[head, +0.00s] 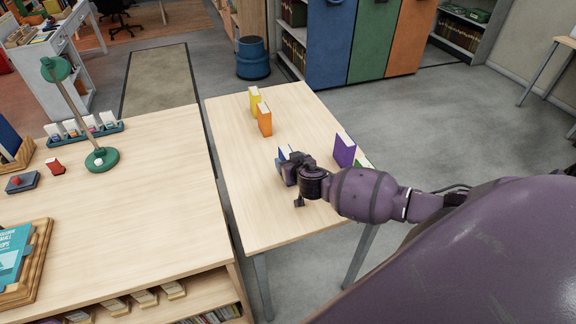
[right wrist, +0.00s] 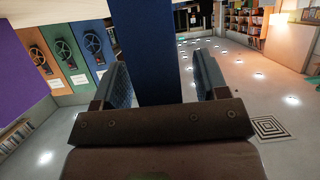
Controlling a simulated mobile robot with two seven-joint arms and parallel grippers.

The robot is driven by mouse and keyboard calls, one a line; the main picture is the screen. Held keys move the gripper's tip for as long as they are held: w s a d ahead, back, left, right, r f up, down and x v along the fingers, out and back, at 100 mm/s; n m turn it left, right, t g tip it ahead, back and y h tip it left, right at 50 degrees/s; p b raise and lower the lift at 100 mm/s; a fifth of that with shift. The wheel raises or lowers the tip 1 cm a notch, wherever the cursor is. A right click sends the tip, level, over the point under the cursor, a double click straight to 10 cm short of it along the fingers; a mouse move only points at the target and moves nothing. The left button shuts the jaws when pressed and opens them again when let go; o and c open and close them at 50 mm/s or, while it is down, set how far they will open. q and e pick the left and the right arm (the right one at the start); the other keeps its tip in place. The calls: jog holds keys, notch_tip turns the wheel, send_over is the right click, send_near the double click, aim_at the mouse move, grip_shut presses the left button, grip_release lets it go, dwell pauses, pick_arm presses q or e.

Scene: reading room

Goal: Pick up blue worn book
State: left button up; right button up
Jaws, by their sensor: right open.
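The blue book (head: 282,154) stands upright on the light wooden table, mostly hidden behind my right gripper (head: 289,170) in the head view. In the right wrist view, the blue book (right wrist: 150,50) rises as a dark blue slab between the two fingers of my right gripper (right wrist: 158,85). The fingers are open, one on each side of the book, with a gap visible on the right side. Contact on the left side is hard to tell. My left gripper is in neither view.
Yellow (head: 254,100) and orange (head: 264,119) books stand farther back. The wooden table (head: 262,220) is clear in front. A larger desk (head: 130,220) adjoins on the left.

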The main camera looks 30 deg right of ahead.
jog(key=shift+w, duration=0.1)
jog(key=c, duration=1.1)
